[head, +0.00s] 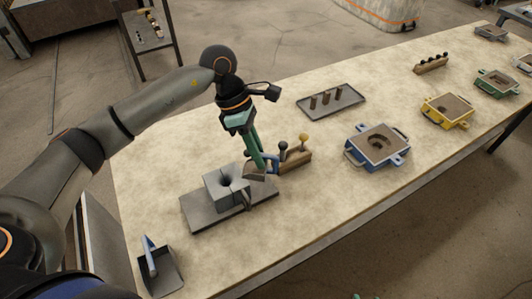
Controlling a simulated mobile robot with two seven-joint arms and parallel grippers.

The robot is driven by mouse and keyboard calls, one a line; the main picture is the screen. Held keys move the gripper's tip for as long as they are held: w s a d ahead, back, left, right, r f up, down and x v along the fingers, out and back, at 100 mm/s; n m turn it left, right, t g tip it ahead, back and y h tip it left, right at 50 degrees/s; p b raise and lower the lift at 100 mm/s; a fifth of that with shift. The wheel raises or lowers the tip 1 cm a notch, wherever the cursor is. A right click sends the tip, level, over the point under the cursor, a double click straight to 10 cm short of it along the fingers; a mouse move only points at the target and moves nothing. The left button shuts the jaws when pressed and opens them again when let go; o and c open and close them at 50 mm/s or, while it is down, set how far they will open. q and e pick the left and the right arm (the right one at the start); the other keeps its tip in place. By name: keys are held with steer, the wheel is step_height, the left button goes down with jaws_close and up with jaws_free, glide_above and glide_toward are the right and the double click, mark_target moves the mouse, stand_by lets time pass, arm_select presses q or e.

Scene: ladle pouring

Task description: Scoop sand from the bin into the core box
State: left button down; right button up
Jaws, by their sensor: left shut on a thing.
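My left gripper (240,124) is shut on the upper part of a green-handled scoop (256,146), which slants down to the right. The scoop's grey head (254,174) is just behind the core box; I cannot tell whether they touch. The core box (213,191) is a grey split block with a dark round hole in its top, on a flat metal plate (201,219). A dark open bin (168,283) stands at the near left table corner, with a blue handle (150,256) rising from it. I cannot make out sand in it. My right gripper is not in view.
A wooden rack (296,161) with knobbed tools stands right behind the core box. A tray (331,100) with several brown cylinders lies farther back. A blue-lugged moulding box (377,144) and a yellow one (447,110) are to the right. The table's left rear is clear.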

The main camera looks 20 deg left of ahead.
arm_select(q)
steer(key=s+a+t+h+b, duration=0.1)
steer(key=a+h+b, duration=0.5)
steer(key=a+b, duration=0.2)
steer(key=shift+s+a+f+m+h+b, duration=0.3)
steer(key=shift+s+a+f+m+b, duration=0.1)
steer(key=shift+a+f, duration=0.1)
stand_by(0.9)
steer(key=shift+r, duration=0.1)
steer(key=shift+s+a+h+b, duration=0.1)
steer(key=shift+a+h+b, duration=0.75)
steer(key=shift+b, duration=1.4)
